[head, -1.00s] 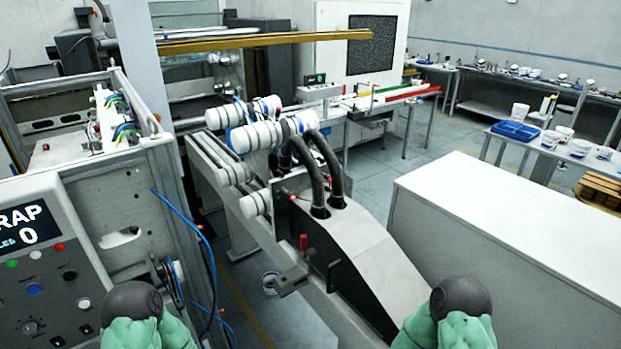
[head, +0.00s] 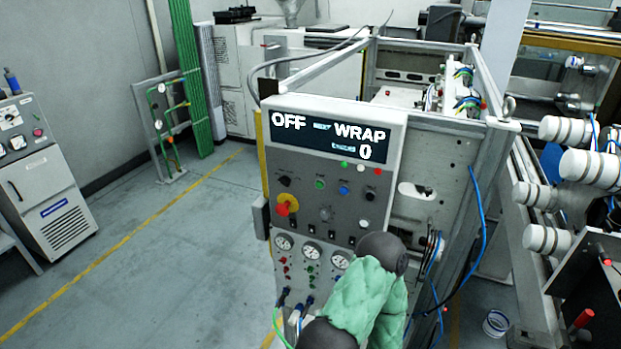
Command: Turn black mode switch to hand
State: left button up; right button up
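The grey control panel (head: 300,230) stands in the middle of the head view, facing me. Its display (head: 325,142) reads "OFF", "WRAP" and "0". A small black knob (head: 285,181) sits at the panel's upper left, above a red and yellow emergency stop (head: 287,204). Another dark knob (head: 364,196) sits at the right, and a grey selector (head: 326,214) in the centre. Labels are too small to read, so I cannot tell which is the mode switch or its position. My green-sleeved arm covers the panel's lower right. Neither gripper shows.
Coloured buttons and several gauges (head: 312,251) are on the panel. An open metal frame with blue cables (head: 478,240) stands behind and right of it. A machine with white rollers (head: 567,130) is at far right. The floor left of the panel is clear.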

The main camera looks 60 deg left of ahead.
aim_at(285, 180)
jog(key=u, duration=1.8)
